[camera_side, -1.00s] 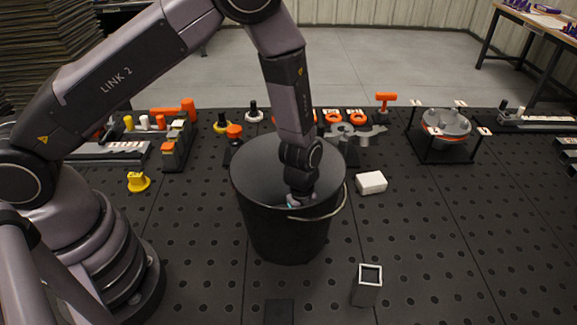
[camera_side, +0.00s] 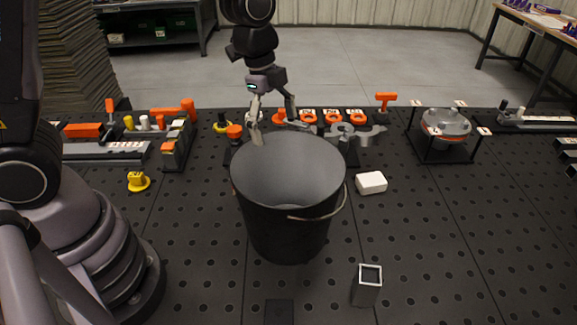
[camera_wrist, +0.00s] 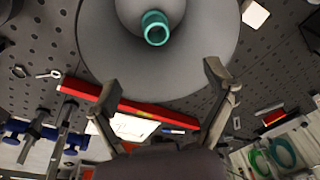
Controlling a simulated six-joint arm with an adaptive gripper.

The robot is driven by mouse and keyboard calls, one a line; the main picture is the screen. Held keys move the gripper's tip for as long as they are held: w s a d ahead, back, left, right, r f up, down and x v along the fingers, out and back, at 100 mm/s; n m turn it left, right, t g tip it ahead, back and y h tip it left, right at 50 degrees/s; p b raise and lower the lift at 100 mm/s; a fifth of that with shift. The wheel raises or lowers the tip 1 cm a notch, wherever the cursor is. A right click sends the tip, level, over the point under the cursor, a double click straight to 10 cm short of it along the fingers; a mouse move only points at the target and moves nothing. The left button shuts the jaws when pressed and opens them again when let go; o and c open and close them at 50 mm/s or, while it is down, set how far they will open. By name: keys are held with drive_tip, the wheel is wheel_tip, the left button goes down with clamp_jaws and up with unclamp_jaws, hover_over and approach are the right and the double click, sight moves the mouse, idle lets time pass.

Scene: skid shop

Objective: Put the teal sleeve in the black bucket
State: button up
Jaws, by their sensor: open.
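The black bucket (camera_side: 285,228) stands upright on the dark perforated table, its thin handle hanging at the right of the rim. The teal sleeve (camera_wrist: 154,19) lies inside the bucket (camera_wrist: 215,45) on its floor, as the wrist view shows; the bucket wall hides it in the side view. My gripper (camera_side: 277,131) is open and empty, above and at the far side of the bucket. In the wrist view its two fingers are spread wide, with the sleeve beyond them and touching neither.
A white block (camera_side: 371,182) lies right of the bucket. A grey square tube (camera_side: 367,287) stands at the front. A yellow part (camera_side: 138,181) is at the left. Orange rings and fixtures line the back edge, with a round pot in a frame (camera_side: 445,125). The right front is clear.

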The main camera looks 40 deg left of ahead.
drive_tip(key=s+a+r+n+t, duration=0.2)
drive_tip(key=s+a+r+n, duration=0.4)
drive_tip(key=s+r+n, duration=0.1)
drive_tip(key=s+a+r+n+t+y, duration=0.1)
drive_tip(key=s+a+r+n+t, duration=0.1)
drive_tip(key=s+a+r+n, duration=0.4)
drive_tip(key=s+r+n, duration=0.1)
drive_tip(key=s+n, duration=0.2)
drive_tip(key=s, duration=0.2)
drive_tip(key=shift+s+a+r+n+t+y, duration=0.25)
drive_tip(key=shift+a+n+t+y, duration=0.05)
drive_tip(key=shift+a+n, duration=0.1)
drive_tip(key=shift+o, duration=0.4)
